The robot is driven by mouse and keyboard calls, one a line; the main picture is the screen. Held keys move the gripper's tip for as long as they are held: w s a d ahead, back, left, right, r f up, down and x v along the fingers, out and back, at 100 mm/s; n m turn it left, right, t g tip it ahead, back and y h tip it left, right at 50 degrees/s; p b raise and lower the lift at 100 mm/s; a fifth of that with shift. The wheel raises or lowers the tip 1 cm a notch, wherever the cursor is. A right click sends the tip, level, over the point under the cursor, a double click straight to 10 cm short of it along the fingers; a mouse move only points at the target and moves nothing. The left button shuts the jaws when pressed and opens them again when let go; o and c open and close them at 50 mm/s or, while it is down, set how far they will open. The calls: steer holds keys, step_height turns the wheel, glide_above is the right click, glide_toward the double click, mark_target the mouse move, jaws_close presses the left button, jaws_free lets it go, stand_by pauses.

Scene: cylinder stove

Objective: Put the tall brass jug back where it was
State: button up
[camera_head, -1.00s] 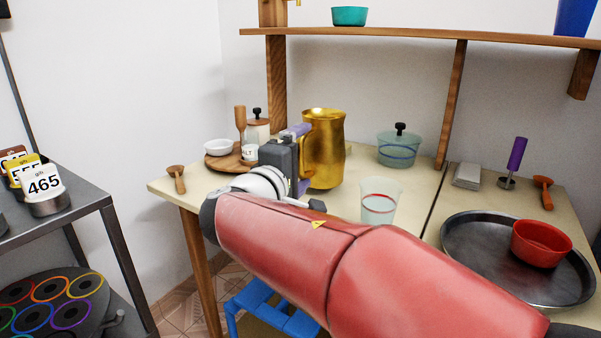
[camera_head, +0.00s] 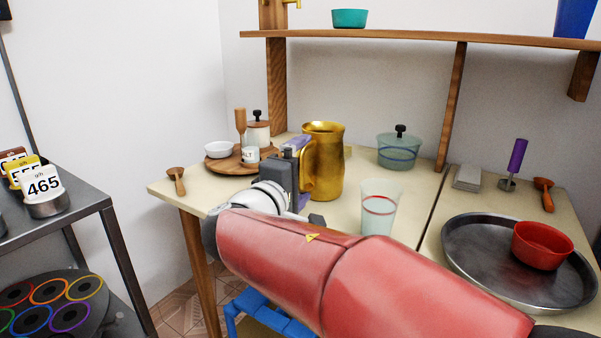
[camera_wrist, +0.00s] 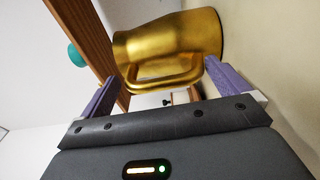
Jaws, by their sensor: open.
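The tall brass jug (camera_head: 327,165) stands upright on the cream table, left of the glass with a red band (camera_head: 378,210). Its handle faces my gripper (camera_head: 302,172). In the wrist view the jug (camera_wrist: 180,38) lies sideways in the picture, its base against the table surface. My gripper (camera_wrist: 165,85) is open, with one purple finger on each side of the jug's handle (camera_wrist: 160,82). The fingers are apart from the handle. My red arm hides part of the table's front.
A round wooden board (camera_head: 226,163) with a white bowl (camera_head: 218,149) and jars is at the left. A lidded glass pot (camera_head: 398,152) stands behind the glass. A metal tray (camera_head: 470,275) with a red bowl (camera_head: 542,246) is at the right. A shelf (camera_head: 400,37) runs above.

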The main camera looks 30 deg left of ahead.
steer(key=s+b, duration=0.1)
steer(key=s, duration=1.1)
steer(key=shift+d, duration=0.15)
